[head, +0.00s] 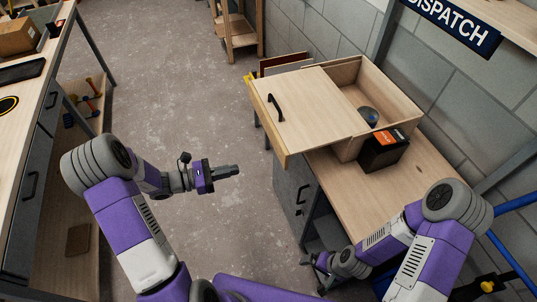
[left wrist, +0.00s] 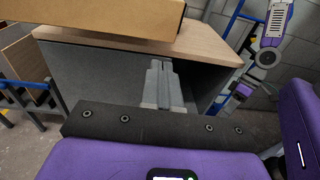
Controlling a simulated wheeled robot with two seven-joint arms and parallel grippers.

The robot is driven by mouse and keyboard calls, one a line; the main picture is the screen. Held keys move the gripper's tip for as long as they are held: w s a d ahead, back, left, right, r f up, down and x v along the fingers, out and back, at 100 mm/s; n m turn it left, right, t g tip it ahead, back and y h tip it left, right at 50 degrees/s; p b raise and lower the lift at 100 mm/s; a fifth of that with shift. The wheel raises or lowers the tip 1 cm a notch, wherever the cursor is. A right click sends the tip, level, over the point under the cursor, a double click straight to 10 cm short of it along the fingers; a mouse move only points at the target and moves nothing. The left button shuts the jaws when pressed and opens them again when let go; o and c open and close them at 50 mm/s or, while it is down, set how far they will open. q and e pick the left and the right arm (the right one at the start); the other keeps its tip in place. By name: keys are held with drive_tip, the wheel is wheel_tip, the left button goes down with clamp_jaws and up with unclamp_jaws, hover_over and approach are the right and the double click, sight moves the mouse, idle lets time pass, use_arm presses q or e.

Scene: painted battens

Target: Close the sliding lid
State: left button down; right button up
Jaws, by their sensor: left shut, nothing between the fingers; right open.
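A pale wooden box (head: 343,146) sits on the bench at right in the head view. Its sliding lid (head: 313,108) is drawn out to the left, past the bench edge, leaving the right part of the box open. A black bar handle (head: 276,107) is on the lid's left part. A rounded grey-blue thing (head: 368,116) shows inside the opening. My left gripper (head: 232,171) is shut and empty, left of and below the lid, apart from it; its fingers show in the left wrist view (left wrist: 161,82). My right gripper (head: 319,262) is open, low by the bench's front.
A black and orange carton (head: 384,150) stands on the bench (head: 425,180) against the box's near side. A grey cabinet (head: 293,190) with a handle is under the bench. Another bench (head: 30,100) is at far left. The floor between is clear.

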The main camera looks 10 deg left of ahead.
use_arm(q)
drive_tip(key=a+r+t, duration=0.1)
drive_tip(key=b, duration=0.1)
approach(278, 150)
drive_tip(key=x, duration=0.7)
drive_tip(key=shift+r, duration=0.15)
use_arm(e)
drive_tip(key=shift+f, duration=0.75)
use_arm(q)
drive_tip(key=shift+s, duration=0.1)
